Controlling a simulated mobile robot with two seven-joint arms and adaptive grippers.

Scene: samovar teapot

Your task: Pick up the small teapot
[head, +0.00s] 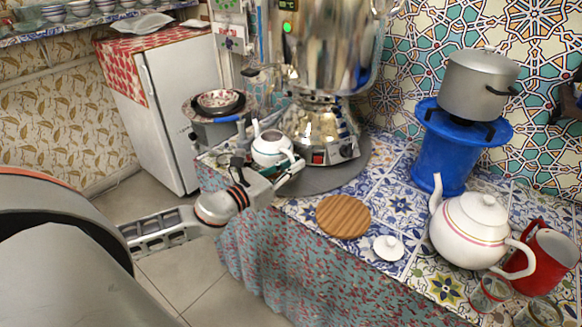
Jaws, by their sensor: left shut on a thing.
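The small teapot (268,150) is white with a dark band. It is upright in front of the samovar (318,120), near the left end of the tiled counter. My left gripper (287,166) reaches in from the left, low on the near side of the small teapot. It is shut on the small teapot at its right, handle side. The fingers partly hide the handle, and I cannot tell whether the base touches the counter. My right gripper is not in view.
A wooden board (343,216), a white lid (388,248), a large white teapot (470,230), a red mug (545,255) and glasses occupy the counter's right side. A grey pot (480,82) sits on a blue stand (440,150). A white fridge (170,95) stands behind left.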

